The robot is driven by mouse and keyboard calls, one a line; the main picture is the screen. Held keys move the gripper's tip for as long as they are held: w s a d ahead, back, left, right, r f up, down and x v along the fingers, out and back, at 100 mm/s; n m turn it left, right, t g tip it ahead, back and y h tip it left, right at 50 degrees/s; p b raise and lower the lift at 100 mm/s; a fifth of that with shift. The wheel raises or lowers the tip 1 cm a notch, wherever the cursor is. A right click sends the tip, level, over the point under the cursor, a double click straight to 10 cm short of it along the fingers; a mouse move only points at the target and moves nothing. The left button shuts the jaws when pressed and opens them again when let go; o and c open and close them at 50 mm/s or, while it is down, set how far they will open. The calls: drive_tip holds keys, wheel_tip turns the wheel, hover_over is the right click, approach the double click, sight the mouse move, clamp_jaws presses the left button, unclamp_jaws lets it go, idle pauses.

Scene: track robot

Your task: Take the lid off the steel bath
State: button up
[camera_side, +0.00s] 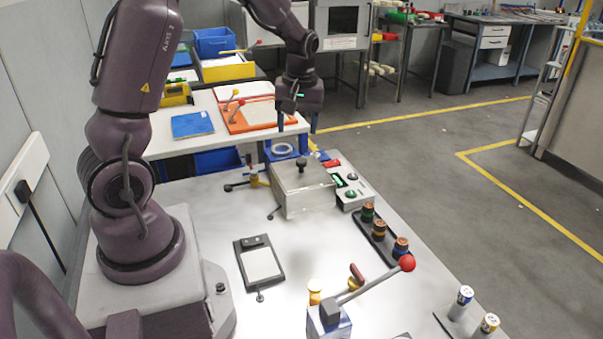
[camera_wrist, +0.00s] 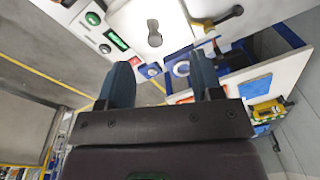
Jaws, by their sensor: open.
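The steel bath (camera_side: 305,200) is a box on the far part of the grey table, with its lid (camera_side: 287,176) on top. A dark knob (camera_side: 302,163) stands up from the lid. In the wrist view the lid (camera_wrist: 130,22) is at the top, and its knob (camera_wrist: 154,33) lies beyond the fingertips, between their lines. My gripper (camera_side: 287,146) is open and empty. Its two blue fingers (camera_wrist: 162,72) are apart and clear of the knob. In the side view they hang above and behind the bath; their exact distance from the knob is hard to tell.
A control box (camera_side: 351,190) with a green display stands right of the bath. A blue block with a white ring (camera_side: 283,150) is behind it. A black rack of small jars (camera_side: 379,235), a black-framed pad (camera_side: 260,263) and a red-knobbed lever (camera_side: 406,263) are nearer. The table's middle is clear.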

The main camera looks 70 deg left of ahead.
drive_tip(key=w+a+n, duration=0.2)
drive_tip(key=a+n, duration=0.1)
drive_tip(key=n, duration=0.1)
hover_over(302, 160)
drive_tip(key=shift+y, duration=0.3)
drive_tip(key=f, duration=0.6)
drive_tip(key=shift+s+d+f, duration=0.2)
drive_tip(key=shift+d+f, duration=0.15)
drive_tip(key=shift+f, duration=0.05)
drive_tip(key=shift+w+a+f, duration=0.1)
drive_tip(key=shift+a+f, duration=0.1)
drive_tip(key=shift+f, duration=1.25)
drive_tip(key=shift+w+a+f, duration=0.1)
drive_tip(key=shift+a+f, duration=0.05)
drive_tip(key=shift+f, duration=1.3)
drive_tip(key=c, duration=1)
